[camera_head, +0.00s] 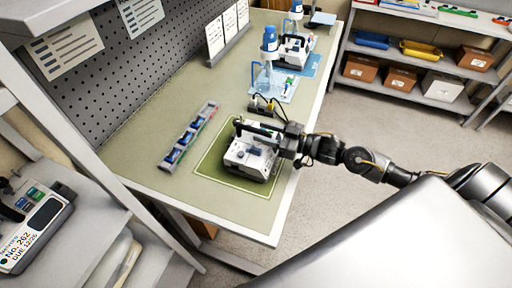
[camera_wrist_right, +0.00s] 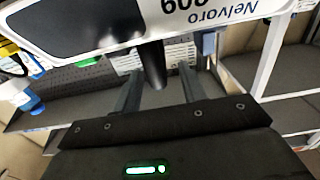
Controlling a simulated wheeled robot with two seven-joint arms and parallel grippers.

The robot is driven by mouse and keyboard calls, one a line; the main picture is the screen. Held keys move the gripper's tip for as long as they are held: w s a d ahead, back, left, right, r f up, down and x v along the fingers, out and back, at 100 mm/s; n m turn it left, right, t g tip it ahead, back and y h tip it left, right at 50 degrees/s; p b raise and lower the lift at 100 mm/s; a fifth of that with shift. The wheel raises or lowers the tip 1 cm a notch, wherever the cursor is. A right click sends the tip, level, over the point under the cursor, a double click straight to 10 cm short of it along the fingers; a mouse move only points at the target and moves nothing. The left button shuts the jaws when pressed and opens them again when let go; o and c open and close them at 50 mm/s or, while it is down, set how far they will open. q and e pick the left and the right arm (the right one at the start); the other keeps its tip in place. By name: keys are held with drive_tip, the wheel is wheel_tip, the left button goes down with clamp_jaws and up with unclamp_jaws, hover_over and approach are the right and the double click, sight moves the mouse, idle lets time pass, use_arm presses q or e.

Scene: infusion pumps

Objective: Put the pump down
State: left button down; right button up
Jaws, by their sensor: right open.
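The white pump (camera_head: 248,160) stands on the green outlined square (camera_head: 222,187) at the near end of the bench. Its dark handle (camera_head: 256,128) runs along its top. My right gripper (camera_head: 278,137) reaches in from the right at handle height. In the right wrist view, the gripper (camera_wrist_right: 161,80) is open, its two fingers apart on either side of a dark bar that looks like the handle. The pump's white face (camera_wrist_right: 205,22) with upside-down "Nelvoro" lettering fills the top there. Whether a finger touches the handle cannot be told. My left gripper is not in view.
A tray of blue items (camera_head: 188,138) lies left of the square. Behind stand a blue-capped bottle (camera_head: 269,42), a small black device (camera_head: 262,106) and another pump (camera_head: 294,48) on a blue mat. Another labelled pump (camera_head: 32,222) sits on the left shelf. A pegboard borders the bench.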

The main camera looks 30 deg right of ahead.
sight(256, 129)
drive_tip(key=x, duration=0.3)
drive_tip(key=shift+w+a+f+p, duration=0.1)
drive_tip(key=shift+w+p, duration=0.05)
drive_tip(key=shift+p, duration=0.2)
drive_tip(key=shift+c, duration=0.3)
clamp_jaws()
idle(0.7)
